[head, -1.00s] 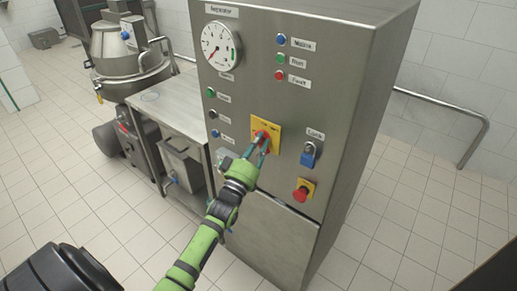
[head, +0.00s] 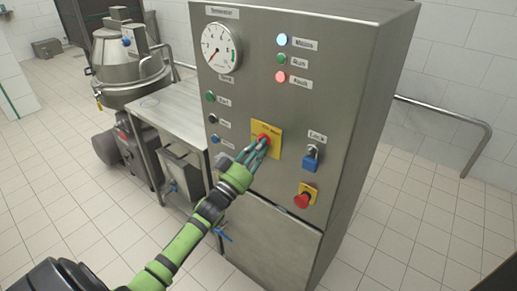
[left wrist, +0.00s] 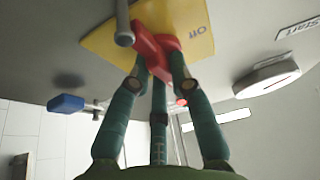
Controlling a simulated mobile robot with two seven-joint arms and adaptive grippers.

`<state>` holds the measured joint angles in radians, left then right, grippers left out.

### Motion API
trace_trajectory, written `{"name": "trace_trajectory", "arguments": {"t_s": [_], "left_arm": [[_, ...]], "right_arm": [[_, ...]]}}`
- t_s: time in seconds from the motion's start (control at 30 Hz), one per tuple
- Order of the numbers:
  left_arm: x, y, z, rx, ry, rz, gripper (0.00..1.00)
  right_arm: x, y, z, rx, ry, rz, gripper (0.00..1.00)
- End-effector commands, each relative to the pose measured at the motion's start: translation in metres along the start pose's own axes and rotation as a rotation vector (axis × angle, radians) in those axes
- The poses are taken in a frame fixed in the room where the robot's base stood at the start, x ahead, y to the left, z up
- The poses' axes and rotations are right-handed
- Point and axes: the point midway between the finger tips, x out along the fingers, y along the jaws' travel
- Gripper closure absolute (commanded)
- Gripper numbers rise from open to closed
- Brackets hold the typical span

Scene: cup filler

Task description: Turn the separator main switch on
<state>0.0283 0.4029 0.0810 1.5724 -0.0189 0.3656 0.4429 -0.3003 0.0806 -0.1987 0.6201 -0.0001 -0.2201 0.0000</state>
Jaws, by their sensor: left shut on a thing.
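The main switch is a red rotary handle (head: 264,139) on a yellow plate (head: 275,138) on the front of a steel separator cabinet (head: 330,100). In the left wrist view the red handle (left wrist: 156,52) sits between the fingers, with the plate (left wrist: 200,30) behind it and the word "Off" readable on it. My left gripper (head: 261,146) is shut on the red handle; its green fingers also show in the left wrist view (left wrist: 160,80). The top blue-white lamp (head: 282,40) and the red lamp (head: 280,77) glow. My right gripper is not in view.
A blue padlock (head: 311,159) hangs right of the switch, above a red emergency button (head: 304,199). Several small buttons line the cabinet's left side below a dial gauge (head: 221,48). A steel table (head: 165,105) and a separator machine (head: 125,60) stand left.

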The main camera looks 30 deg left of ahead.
Motion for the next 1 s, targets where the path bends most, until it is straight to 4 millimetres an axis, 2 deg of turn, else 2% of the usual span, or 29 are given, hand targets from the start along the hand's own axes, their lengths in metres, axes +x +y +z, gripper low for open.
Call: {"name": "trace_trajectory", "arguments": {"t_s": [0.33,0.37,0.4,0.77,0.87,1.0], "left_arm": [[-0.001,0.0,0.002,0.009,-0.005,0.001,1.0],[-0.001,0.0,0.002,0.009,-0.005,0.001,0.67],[-0.001,0.0,0.002,0.009,-0.005,0.001,0.55],[-0.002,0.0,0.001,0.005,-0.002,0.0,0.55],[-0.011,0.0,0.001,0.004,-0.004,0.0,0.55],[-0.036,0.0,0.002,0.004,-0.007,0.0,0.55]], "right_arm": [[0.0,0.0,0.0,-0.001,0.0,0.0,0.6],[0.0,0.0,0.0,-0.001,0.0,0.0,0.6],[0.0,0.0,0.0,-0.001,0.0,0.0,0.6],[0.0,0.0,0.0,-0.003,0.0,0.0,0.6],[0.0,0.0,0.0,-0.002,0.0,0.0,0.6],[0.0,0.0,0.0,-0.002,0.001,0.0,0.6]]}}
